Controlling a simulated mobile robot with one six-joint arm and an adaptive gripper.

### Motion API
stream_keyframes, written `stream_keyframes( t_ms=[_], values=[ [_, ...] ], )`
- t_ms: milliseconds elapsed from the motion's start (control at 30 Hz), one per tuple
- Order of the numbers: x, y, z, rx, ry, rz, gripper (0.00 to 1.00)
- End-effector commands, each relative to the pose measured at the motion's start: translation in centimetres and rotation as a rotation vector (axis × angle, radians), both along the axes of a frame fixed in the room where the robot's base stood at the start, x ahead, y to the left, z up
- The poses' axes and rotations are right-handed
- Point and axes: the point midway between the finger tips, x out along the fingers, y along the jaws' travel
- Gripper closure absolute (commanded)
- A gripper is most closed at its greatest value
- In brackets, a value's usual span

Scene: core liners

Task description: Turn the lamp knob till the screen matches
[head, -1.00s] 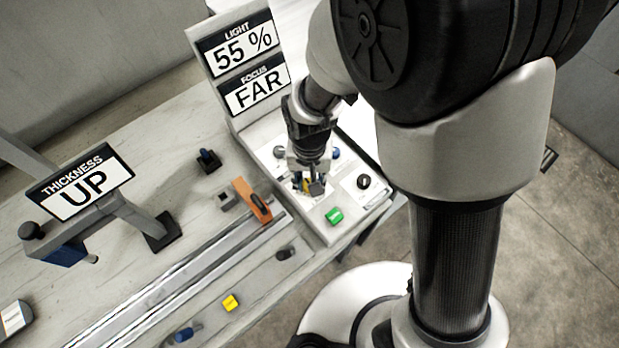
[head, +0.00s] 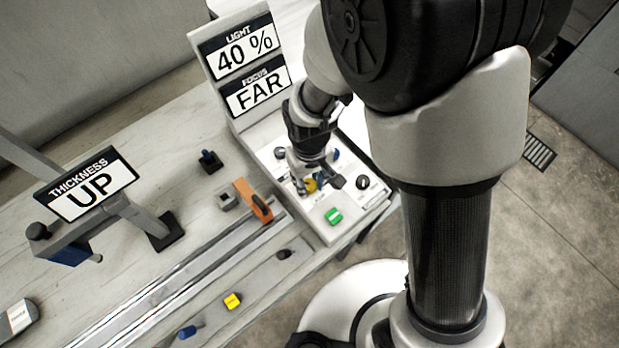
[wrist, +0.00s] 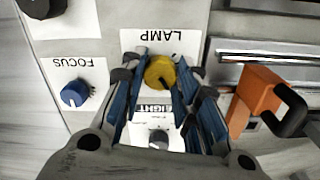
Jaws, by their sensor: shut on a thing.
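The yellow lamp knob (wrist: 160,73) sits on a white plate marked LAMP in the wrist view, a dark mark on its face. My gripper (wrist: 160,72) has its blue-padded fingers on either side of the knob and is shut on it. In the head view my gripper (head: 318,184) reaches down to the panel, with a little of the yellow knob (head: 311,184) showing between the fingers. The LIGHT screen (head: 241,52) reads 40 %. The FOCUS screen (head: 257,91) below it reads FAR.
A blue FOCUS knob (wrist: 74,93) and a grey knob (wrist: 158,138) are close to the fingers. A green button (head: 334,216) and a black knob (head: 363,182) are at the panel's right. The THICKNESS screen (head: 86,184) reads UP.

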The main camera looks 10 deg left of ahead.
Motion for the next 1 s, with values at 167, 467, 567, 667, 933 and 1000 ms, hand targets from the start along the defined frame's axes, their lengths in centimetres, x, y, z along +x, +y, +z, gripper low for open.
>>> stream_keyframes(
  t_ms=[167, 467, 567, 667, 933, 1000],
  values=[
    [0.02, 0.02, 0.04, 0.001, -0.001, 0.058, 0.95],
    [0.02, 0.02, 0.02, 0.001, -0.001, 0.086, 0.95],
    [0.03, 0.02, 0.02, 0.001, -0.001, 0.086, 0.95],
    [0.03, 0.02, 0.02, 0.001, -0.001, 0.085, 0.95],
    [0.02, 0.02, 0.02, 0.001, -0.001, 0.085, 0.57],
    [0.02, 0.01, 0.02, 0.001, -0.001, 0.085, 0.52]
  ],
)
